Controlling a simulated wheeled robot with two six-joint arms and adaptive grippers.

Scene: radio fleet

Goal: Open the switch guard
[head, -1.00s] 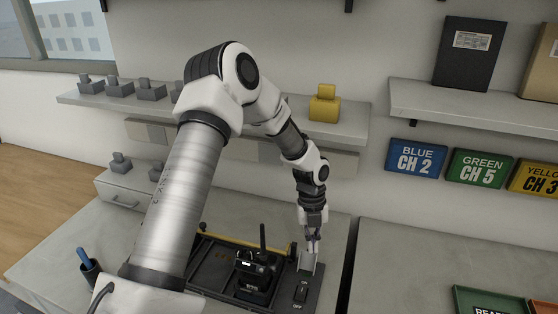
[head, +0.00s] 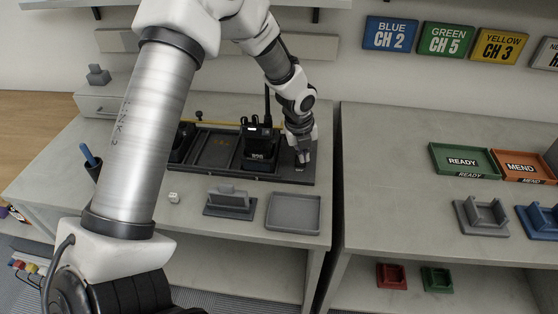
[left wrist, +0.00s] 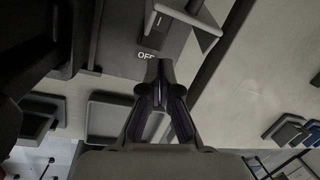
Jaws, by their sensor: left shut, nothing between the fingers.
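The switch guard (left wrist: 188,18) is a pale grey frame at the top of the left wrist view. It stands out from the dark switch panel (left wrist: 152,36), which has an "OFF" label. The dark switch shows partly beside the guard. In the head view the guard is mostly hidden by my left gripper (head: 303,160), at the right end of the black charger base (head: 230,172). My left gripper (left wrist: 158,75) is shut and empty, its tips over the panel by the label. I cannot tell whether it touches anything. My right gripper is not in view.
A black radio (head: 258,150) with an antenna stands in the base left of my gripper. A grey stand (head: 230,203) and a shallow grey tray (head: 294,212) are in front. Green (head: 464,160) and orange (head: 522,166) trays sit on the right table, across a gap.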

